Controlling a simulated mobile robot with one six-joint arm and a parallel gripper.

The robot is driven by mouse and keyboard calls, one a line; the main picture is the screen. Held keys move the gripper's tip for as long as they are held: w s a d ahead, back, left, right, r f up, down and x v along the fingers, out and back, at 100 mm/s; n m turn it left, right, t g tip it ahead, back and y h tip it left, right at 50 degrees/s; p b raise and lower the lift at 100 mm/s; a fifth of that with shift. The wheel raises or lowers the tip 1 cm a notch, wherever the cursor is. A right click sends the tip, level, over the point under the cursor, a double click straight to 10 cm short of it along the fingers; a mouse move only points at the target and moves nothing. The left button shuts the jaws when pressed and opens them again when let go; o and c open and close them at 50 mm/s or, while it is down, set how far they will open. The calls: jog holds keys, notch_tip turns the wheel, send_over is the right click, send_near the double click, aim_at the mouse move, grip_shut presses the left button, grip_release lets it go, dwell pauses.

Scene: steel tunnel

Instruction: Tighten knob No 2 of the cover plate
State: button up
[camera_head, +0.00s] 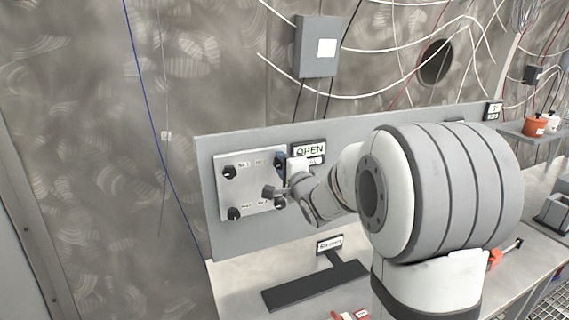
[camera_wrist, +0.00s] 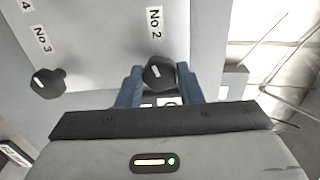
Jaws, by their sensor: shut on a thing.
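The cover plate (camera_head: 250,188) is a pale panel with black knobs near its corners, fixed on an upright grey board. Knob No 2 (camera_wrist: 158,73) is a black knob beside its "No 2" label in the wrist view. My gripper (camera_wrist: 160,78) has its two blue fingers on either side of this knob and is shut on it. Knob No 3 (camera_wrist: 47,82) stands clear to the left in the wrist view.
Knob No 1 (camera_head: 228,172) is at the upper left of the plate, another knob (camera_head: 234,213) at the lower left. An "OPEN" sign (camera_head: 309,150) is on the board close beside my gripper. A black stand with a label (camera_head: 329,244) is on the bench below.

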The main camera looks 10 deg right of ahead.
jog(key=shift+m, duration=0.6)
jog(key=o, duration=1)
jog(key=s, duration=0.2)
jog(key=s+d+b, duration=0.1)
jog(key=s, duration=0.4)
jog(key=shift+s+d+b, duration=0.35)
